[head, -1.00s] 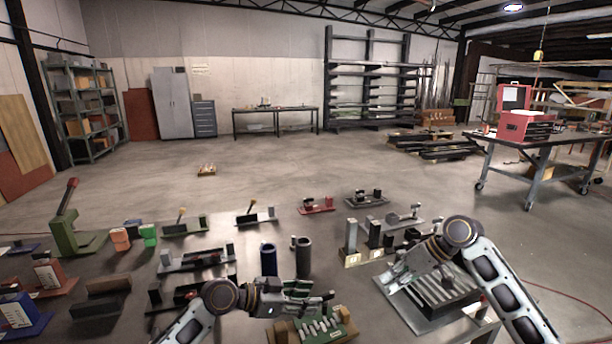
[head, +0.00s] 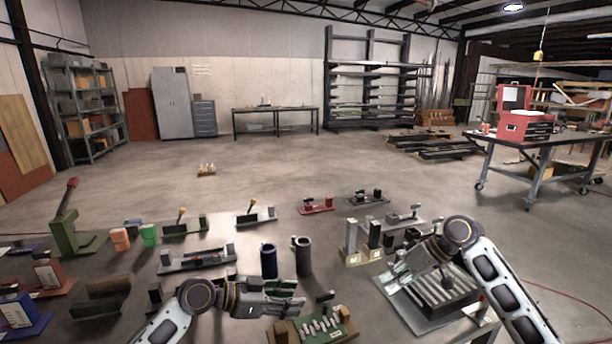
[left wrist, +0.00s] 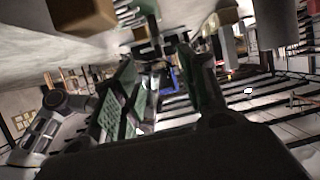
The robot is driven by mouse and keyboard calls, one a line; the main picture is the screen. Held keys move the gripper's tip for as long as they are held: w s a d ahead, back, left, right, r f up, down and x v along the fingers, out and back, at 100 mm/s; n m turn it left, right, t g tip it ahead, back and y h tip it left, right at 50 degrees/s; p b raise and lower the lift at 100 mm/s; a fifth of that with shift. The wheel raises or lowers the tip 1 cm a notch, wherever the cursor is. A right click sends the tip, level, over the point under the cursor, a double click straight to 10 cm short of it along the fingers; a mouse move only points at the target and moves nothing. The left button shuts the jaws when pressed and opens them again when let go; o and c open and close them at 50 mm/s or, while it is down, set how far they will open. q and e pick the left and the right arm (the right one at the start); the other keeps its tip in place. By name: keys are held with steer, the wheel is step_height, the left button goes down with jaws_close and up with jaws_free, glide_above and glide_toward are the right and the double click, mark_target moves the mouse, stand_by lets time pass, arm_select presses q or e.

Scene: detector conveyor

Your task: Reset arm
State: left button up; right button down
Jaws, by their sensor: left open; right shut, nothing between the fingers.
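My left gripper (head: 285,300) is at the front centre in the head view, above the work surface and just behind the green board fixture (head: 322,327). It is open, and I see nothing held in it. Its fingers also show in the left wrist view (left wrist: 165,85), spread apart with a small gap between them. My right gripper (head: 396,279) is at the right in the head view, by the left edge of the grey ribbed tray (head: 440,292). Its fingers are shut and empty. Part of that tray is hidden by my right arm.
A wheeled table (head: 545,140) stands far right. Open floor lies behind the fixtures.

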step_height(320, 180, up, 9)
steer(key=p, duration=0.9)
steer(key=shift+r+p, duration=0.5)
steer(key=shift+r, duration=0.15)
